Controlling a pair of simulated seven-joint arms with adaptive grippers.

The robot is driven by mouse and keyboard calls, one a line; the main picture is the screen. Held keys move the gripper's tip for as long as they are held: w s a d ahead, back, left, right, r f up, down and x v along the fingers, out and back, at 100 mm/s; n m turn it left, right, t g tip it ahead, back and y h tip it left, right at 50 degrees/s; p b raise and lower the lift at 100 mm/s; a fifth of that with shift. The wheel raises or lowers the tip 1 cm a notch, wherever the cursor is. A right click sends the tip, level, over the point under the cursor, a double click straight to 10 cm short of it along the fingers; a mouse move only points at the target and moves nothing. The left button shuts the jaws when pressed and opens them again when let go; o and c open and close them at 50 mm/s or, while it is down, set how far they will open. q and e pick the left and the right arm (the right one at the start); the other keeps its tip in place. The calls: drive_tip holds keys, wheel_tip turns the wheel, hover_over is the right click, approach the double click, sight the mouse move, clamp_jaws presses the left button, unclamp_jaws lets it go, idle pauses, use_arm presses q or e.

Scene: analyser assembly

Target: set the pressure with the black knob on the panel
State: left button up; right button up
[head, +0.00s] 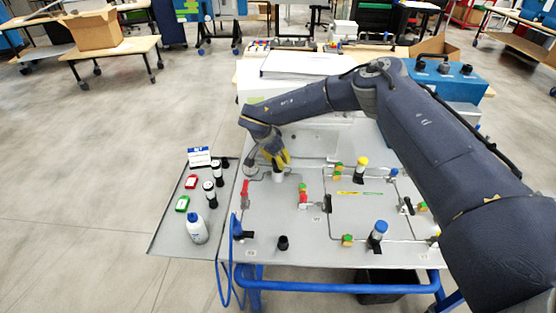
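The grey panel (300,225) lies on a blue-framed stand in the middle of the head view. A short black knob (283,242) stands upright near its front edge, with nothing touching it. My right gripper (272,164), with a yellow part, hangs over the back left of the panel, well behind the black knob. A small white part (279,175) shows just below it. Its fingers are too small to read. My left gripper is out of view.
Thin pipes with a yellow-topped fitting (361,164) and a blue-topped fitting (377,234) stand on the panel.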

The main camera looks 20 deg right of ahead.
drive_tip(key=m+g, duration=0.1)
drive_tip(key=m, duration=0.2)
drive_tip(key=m+g, duration=0.1)
drive_tip(key=m, duration=0.2)
drive_tip(key=shift+h, duration=0.3)
drive_tip(key=m+g, duration=0.1)
drive_tip(key=m, duration=0.2)
drive_tip(key=m+g, duration=0.1)
drive_tip(key=m, duration=0.2)
drive_tip(key=shift+m+g+y, duration=0.3)
drive_tip(key=shift+g+y, duration=0.1)
drive_tip(key=shift+s+f, duration=0.1)
drive_tip(key=o, duration=1.3)
drive_tip(key=shift+c, duration=0.2)
drive_tip(key=v, duration=0.7)
drive_tip(key=shift+r, duration=0.35)
